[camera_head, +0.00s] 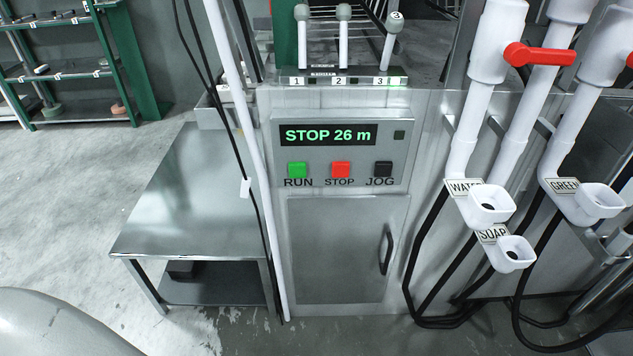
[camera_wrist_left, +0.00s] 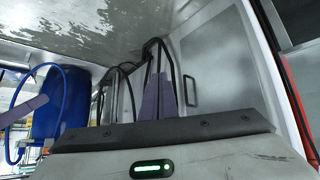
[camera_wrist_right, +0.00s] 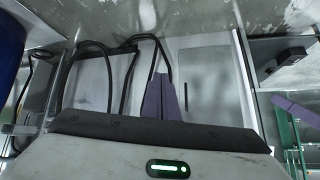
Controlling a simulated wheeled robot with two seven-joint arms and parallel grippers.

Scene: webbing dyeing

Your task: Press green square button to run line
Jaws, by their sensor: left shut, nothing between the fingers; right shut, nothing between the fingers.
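The green square button (camera_head: 297,169), labelled RUN, is on the left of the control panel (camera_head: 400,152) on the grey cabinet. The panel's display (camera_head: 328,134) reads "STOP 26 m". Neither gripper shows in the head view, and nothing covers the button there. In the left wrist view my left gripper (camera_wrist_left: 159,78) has its purple fingers together, with nothing between them. In the right wrist view my right gripper (camera_wrist_right: 162,77) is likewise shut and empty. Both appear in front of the lower cabinet front and hoses, apart from them. The button is not visible in either wrist view.
A red STOP button (camera_head: 341,169) and black JOG button (camera_head: 383,168) sit right of the green one. A white pole (camera_head: 247,130) and dark cables run left of the panel. A metal table (camera_head: 185,195) stands left; white pipes with funnels (camera_head: 489,204) stand right.

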